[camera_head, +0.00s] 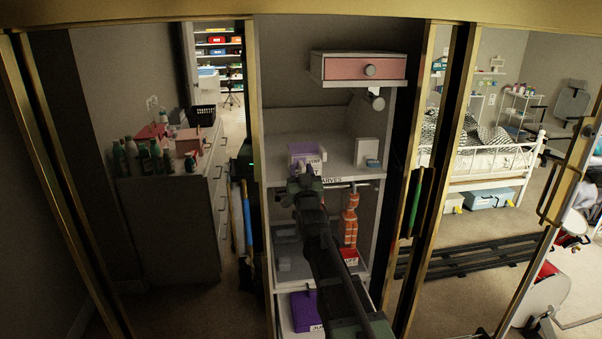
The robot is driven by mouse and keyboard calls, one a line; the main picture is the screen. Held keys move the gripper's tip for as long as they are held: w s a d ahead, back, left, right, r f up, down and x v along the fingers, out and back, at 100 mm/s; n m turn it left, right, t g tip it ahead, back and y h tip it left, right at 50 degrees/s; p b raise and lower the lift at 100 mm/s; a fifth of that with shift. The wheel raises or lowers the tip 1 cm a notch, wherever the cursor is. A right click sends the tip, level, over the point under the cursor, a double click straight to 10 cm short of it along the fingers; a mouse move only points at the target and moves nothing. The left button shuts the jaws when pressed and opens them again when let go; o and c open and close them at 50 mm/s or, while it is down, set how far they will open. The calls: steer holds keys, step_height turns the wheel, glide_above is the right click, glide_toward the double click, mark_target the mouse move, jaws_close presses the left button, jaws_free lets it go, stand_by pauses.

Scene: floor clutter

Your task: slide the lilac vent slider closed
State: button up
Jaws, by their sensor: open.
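The lilac vent slider (303,149) is a small box-like piece on the middle shelf of a narrow cabinet, near its left side. A small white label on its right reads roughly "VENT". My gripper (303,172) is open, directly in front of and just below the slider, and overlaps its lower edge in the picture. I cannot tell whether they touch. My arm comes up from the bottom and hides part of the shelf below. How far the slider stands open cannot be made out.
A pink drawer (364,68) with a round knob hangs above right. A white block (367,152) stands on the same shelf to the right. A purple bin (306,311) sits low. Gold-framed panels flank the cabinet.

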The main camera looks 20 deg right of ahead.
steer(key=b+v, duration=0.4)
steer(key=v, duration=0.6)
steer(key=shift+s, duration=0.4)
steer(key=shift+f, duration=0.15)
